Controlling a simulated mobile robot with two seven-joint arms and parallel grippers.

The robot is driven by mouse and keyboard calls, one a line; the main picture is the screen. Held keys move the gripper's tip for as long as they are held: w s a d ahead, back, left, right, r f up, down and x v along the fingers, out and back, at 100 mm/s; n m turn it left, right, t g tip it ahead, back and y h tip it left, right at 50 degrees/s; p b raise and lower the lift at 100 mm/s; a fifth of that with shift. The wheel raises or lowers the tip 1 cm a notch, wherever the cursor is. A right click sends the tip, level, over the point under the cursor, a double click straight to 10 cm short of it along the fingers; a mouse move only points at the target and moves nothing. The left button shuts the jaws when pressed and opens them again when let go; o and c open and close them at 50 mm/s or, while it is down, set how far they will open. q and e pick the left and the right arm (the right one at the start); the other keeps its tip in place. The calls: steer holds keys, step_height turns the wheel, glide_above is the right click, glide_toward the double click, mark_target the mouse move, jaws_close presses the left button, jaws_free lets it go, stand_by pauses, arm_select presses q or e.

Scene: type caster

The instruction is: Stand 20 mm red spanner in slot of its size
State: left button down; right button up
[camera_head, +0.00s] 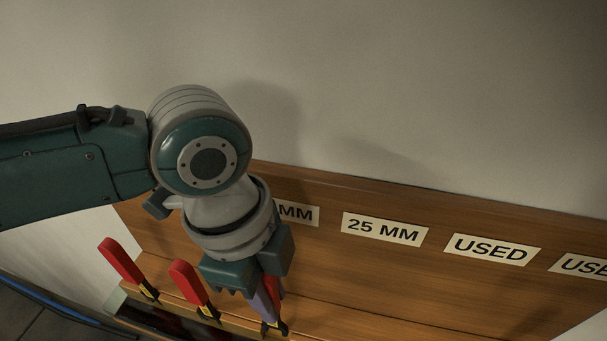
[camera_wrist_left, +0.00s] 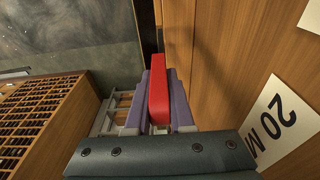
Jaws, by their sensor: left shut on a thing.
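My left gripper (camera_head: 264,300) is shut on a red spanner (camera_head: 273,286), held upright with its dark lower end down at the rack's ledge. Whether that end is in a slot or just above it, I cannot tell. In the left wrist view the red spanner (camera_wrist_left: 158,100) lies between the purple-grey fingers, near the wooden back board. The 20 mm label (camera_wrist_left: 274,121) is on that board close by; in the head view a label ending in MM (camera_head: 299,213) is partly hidden behind my wrist. The slot itself is hidden. My right gripper is out of view.
Two other red-handled tools (camera_head: 121,262) (camera_head: 190,284) stand in the ledge to the left. The wooden rack (camera_head: 400,290) carries a 25 MM label (camera_head: 384,229) and USED labels (camera_head: 491,249) to the right. A cabinet of small compartments (camera_wrist_left: 40,115) shows in the wrist view.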

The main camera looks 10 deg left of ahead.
mark_target(270, 282)
arm_select(q)
steer(key=shift+f+b, duration=1.55)
steer(key=shift+f, duration=0.5)
steer(key=c, duration=0.7)
jaws_free()
steer(key=shift+r, duration=0.1)
steer(key=r, duration=0.3)
steer(key=a+r, duration=0.1)
steer(key=r, duration=0.2)
steer(key=r+p, duration=0.1)
steer(key=r, duration=0.2)
steer(key=shift+a+r, duration=0.2)
steer(key=shift+r, duration=0.2)
